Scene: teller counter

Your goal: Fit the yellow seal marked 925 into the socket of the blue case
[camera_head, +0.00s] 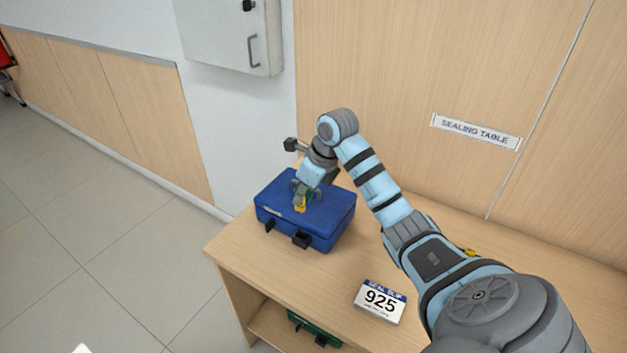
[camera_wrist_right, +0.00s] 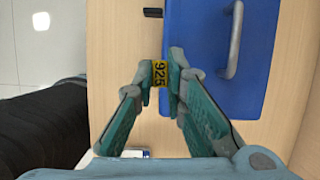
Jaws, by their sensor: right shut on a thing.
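The blue case (camera_head: 330,222) lies closed on the table, with dark fittings on its front side; one of them is a black block (camera_head: 301,240). I cannot tell for sure which fitting is the socket. My right gripper (camera_head: 304,199) is over the case in the head view, shut on the yellow seal (camera_head: 300,205). In the right wrist view the seal (camera_wrist_right: 160,73) shows 925 between the fingertips (camera_wrist_right: 161,78), just outside the edge of the blue case (camera_wrist_right: 205,45). A dark fitting (camera_wrist_right: 152,12) is further up along that edge. My left gripper is not in view.
A small yellow thing (camera_head: 470,252) shows behind the arm. A green case (camera_head: 314,326) is on the shelf below. A wall cabinet (camera_head: 230,35) hangs at the back.

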